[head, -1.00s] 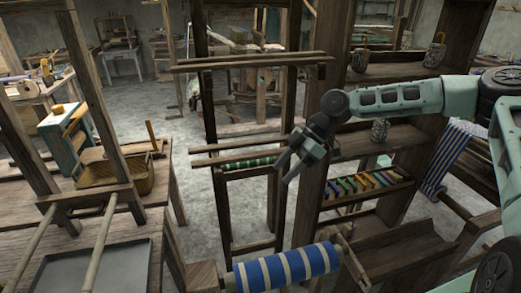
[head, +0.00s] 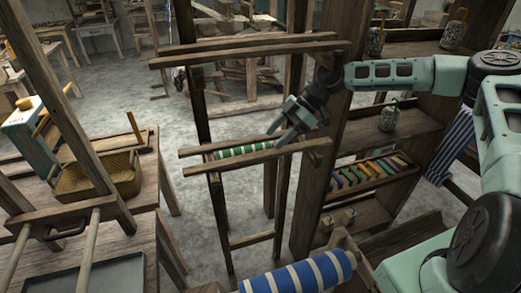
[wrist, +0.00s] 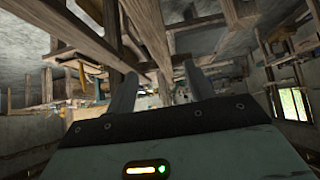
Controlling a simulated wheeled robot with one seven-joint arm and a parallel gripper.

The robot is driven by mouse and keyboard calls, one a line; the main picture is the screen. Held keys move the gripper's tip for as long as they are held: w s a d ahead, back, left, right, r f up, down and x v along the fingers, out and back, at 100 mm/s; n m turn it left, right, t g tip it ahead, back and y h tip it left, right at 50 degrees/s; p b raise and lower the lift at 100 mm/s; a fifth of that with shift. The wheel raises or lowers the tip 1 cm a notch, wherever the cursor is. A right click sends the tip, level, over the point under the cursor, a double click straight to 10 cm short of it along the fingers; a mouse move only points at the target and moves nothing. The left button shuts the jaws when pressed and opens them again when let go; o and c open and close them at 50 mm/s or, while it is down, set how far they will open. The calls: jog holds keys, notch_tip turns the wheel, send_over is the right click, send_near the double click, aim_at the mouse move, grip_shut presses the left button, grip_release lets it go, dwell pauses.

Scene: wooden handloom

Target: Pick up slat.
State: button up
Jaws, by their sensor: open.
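Several plain brown wooden bars that look like slats lie across an upright wooden frame in the head view; I cannot tell which one is the task's slat. An upper pair (head: 240,52) crosses near the top of the frame. My gripper (head: 276,139) is open and tilted down-left, by the right part of the lower pair. Contact cannot be told.
A wooden shelf (head: 385,130) with jars and a row of coloured pieces stands to the right of the frame. A blue-and-white striped roll (head: 300,275) is at the front. A woven basket (head: 100,180) sits on the left bench. Open floor (head: 190,105) shows beyond the frame.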

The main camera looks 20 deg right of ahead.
aim_at(259, 154)
jog(key=p+x, duration=0.2)
jog(key=x, duration=0.3)
jog(key=shift+a+f+p, duration=0.1)
jog(key=shift+a+p, duration=0.2)
jog(key=shift+p, duration=0.1)
jog(key=shift+a+f, duration=0.15)
jog(key=shift+f, duration=0.2)
jog(key=c, duration=1.1)
